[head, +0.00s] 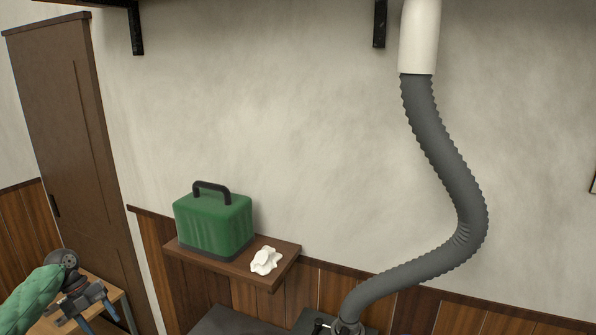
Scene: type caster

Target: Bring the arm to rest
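My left arm, with a green padded sleeve, comes in at the lower left. Its dark gripper (97,316) points down in front of a small wooden table. Its two fingers look spread apart with nothing between them, though the lower ends are near the frame's bottom edge. My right arm and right gripper are not in view.
A green case (213,226) with a black handle and a crumpled white cloth (266,260) sit on a wall shelf (283,277). A grey ribbed hose (455,180) hangs from a white pipe (419,38) at right. A brown door (60,130) stands at left.

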